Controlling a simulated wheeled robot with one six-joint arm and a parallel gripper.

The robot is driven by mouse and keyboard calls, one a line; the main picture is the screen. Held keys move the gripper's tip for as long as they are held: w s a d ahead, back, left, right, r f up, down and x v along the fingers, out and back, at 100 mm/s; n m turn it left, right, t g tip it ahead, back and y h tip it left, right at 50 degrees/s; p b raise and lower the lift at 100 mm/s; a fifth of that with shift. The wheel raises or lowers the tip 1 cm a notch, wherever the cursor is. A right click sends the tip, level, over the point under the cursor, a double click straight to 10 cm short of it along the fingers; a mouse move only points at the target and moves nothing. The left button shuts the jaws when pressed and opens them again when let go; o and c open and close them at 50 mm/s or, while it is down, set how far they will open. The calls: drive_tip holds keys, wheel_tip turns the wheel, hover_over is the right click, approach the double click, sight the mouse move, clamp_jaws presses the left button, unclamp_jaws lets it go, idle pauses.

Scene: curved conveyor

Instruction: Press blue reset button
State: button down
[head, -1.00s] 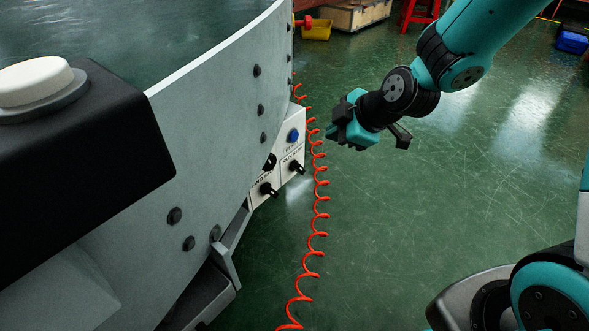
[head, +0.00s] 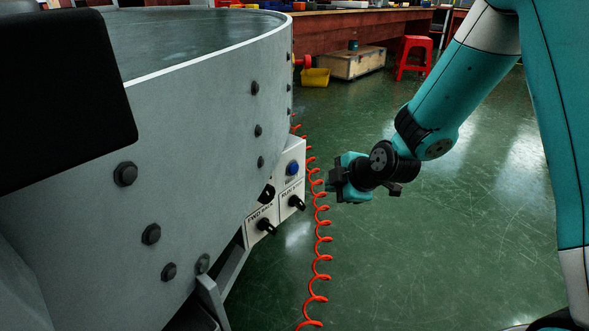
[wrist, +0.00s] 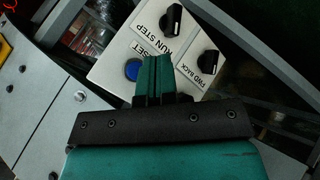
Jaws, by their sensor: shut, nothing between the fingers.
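The blue reset button (head: 292,168) sits at the top of a white control box on the side of the grey conveyor. It also shows in the wrist view (wrist: 133,69), just left of my fingertips, beside a partly covered "RESET" label. The control box (wrist: 120,50) carries black knobs below the button in the head view. My gripper (head: 332,186) is to the right of the box, pointing left toward it, with a gap between. In the wrist view my gripper (wrist: 155,60) has its teal fingers together and empty, overlapping the box face. Contact with the button is not seen.
A red coiled cable (head: 321,220) hangs between my gripper and the control box in the head view. The grey conveyor wall (head: 190,130) fills the left. A yellow bin (head: 315,77), wooden crate (head: 352,64) and red stool (head: 413,58) stand behind. Green floor is clear at right.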

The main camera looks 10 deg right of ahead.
drive_tip(key=w+a+p, duration=0.1)
drive_tip(key=w+a, duration=0.3)
drive_tip(key=w, duration=0.1)
drive_tip(key=shift+w, duration=0.25)
idle(1.9)
drive_tip(key=shift+w+a, duration=0.3)
drive_tip(key=shift+w, duration=0.1)
drive_tip(key=shift+w+a, duration=0.25)
drive_tip(key=shift+w, duration=0.1)
idle(0.6)
drive_tip(key=shift+s+d, duration=0.1)
drive_tip(key=shift+s, duration=0.05)
drive_tip(key=shift+s+d, duration=0.4)
drive_tip(key=shift+s, duration=0.15)
drive_tip(key=s+d, duration=0.1)
drive_tip(key=s, duration=0.1)
drive_tip(key=s+d, duration=0.2)
idle(0.7)
